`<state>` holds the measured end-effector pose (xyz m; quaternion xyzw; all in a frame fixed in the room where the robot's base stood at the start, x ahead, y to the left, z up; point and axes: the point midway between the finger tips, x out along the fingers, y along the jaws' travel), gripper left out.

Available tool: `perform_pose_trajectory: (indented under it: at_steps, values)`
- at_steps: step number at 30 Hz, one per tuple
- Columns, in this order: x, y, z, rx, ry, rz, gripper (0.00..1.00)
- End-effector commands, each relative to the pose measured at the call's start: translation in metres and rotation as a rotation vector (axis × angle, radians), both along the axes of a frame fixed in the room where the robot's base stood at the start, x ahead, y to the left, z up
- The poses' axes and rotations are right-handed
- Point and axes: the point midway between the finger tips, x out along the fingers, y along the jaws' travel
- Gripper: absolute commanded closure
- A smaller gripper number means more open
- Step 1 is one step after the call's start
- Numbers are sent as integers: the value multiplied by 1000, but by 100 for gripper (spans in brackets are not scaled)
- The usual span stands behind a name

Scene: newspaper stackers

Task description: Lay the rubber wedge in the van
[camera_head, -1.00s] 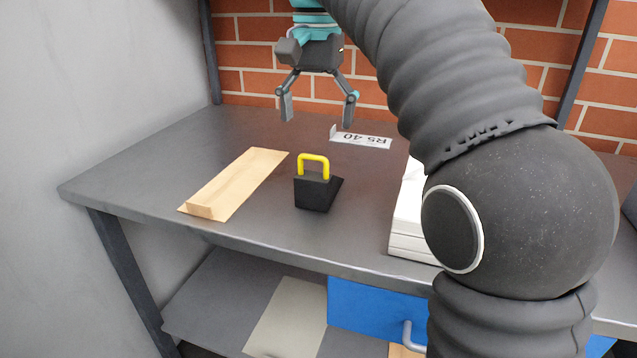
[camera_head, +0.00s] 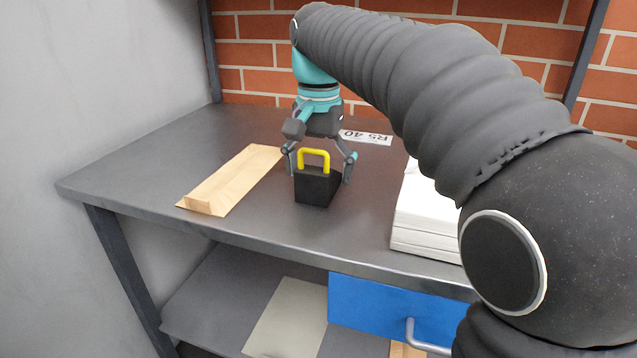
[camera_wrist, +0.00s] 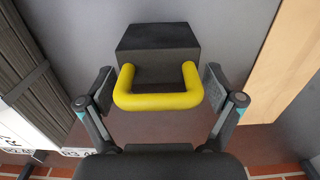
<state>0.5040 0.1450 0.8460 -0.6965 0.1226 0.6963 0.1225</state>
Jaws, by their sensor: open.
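The rubber wedge (camera_head: 315,188) is a black block with a yellow loop handle on top, standing on the grey workbench. My gripper (camera_head: 319,173) is lowered over it and open, with one finger on each side of the handle. In the wrist view the wedge (camera_wrist: 158,40) fills the upper middle, and the fingers of my gripper (camera_wrist: 160,90) stand to the left and right of the yellow handle, apparently apart from it. No van shows in these frames.
A wooden board (camera_head: 232,182) with a raised front end lies left of the wedge. A white stack (camera_head: 425,222) stands to the right, partly behind my arm. A label reading "RS 40" (camera_head: 366,138) is behind. A blue drawer (camera_head: 375,308) hangs under the workbench (camera_head: 130,160).

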Motion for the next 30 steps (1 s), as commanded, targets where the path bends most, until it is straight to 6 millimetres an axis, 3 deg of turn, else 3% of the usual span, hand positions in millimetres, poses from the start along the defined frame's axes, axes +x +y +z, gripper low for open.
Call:
perform_pose_trajectory:
  at_steps: [8,18,30]
  values:
    - [0,0,-2,0,0,0,11]
    - [0,0,-2,0,0,0,96]
    - [0,0,8,1,-1,0,97]
